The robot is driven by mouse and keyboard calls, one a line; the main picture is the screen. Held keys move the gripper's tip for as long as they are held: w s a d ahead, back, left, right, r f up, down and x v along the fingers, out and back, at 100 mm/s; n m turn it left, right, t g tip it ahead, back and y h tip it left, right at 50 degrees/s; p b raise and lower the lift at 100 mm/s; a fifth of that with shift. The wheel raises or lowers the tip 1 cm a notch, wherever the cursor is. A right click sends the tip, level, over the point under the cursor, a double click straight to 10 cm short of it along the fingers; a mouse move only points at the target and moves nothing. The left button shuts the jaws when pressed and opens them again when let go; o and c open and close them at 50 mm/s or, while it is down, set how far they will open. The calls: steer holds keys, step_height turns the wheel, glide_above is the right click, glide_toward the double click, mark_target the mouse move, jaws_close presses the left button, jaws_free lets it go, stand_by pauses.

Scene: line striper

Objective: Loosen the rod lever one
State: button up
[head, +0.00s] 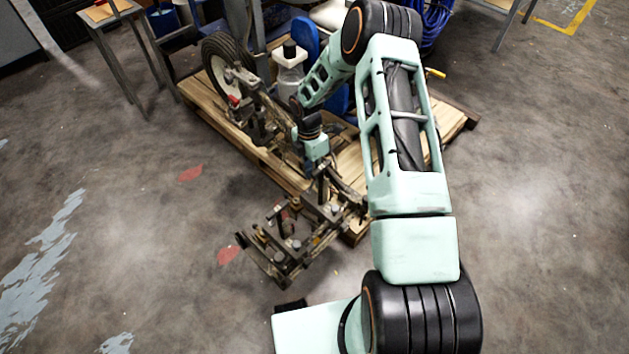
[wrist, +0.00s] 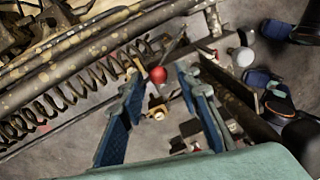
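The line striper (head: 262,118) stands on a wooden pallet, and its metal frame reaches toward me over the near edge. In the wrist view a red ball knob (wrist: 158,75) shows between and beyond my fingertips; it looks like a lever's end, but I cannot tell whether it is rod lever one. A small brass-coloured part (wrist: 158,112) sits below the knob. My gripper (wrist: 160,90) is open, with its blue-padded fingers apart and nothing clearly held. In the head view my gripper (head: 320,168) is low over the frame, its fingers hard to make out.
A coil spring (wrist: 75,95) and long spotted rods (wrist: 90,45) run along the left of the wrist view. A pale ball knob (wrist: 243,56) lies to the right. The pallet (head: 205,100) carries a wheel (head: 226,70) and a bottle (head: 289,70). Floor at left is open.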

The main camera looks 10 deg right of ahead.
steer(key=shift+d+f, duration=0.1)
steer(key=shift+f, duration=1.05)
jaws_close()
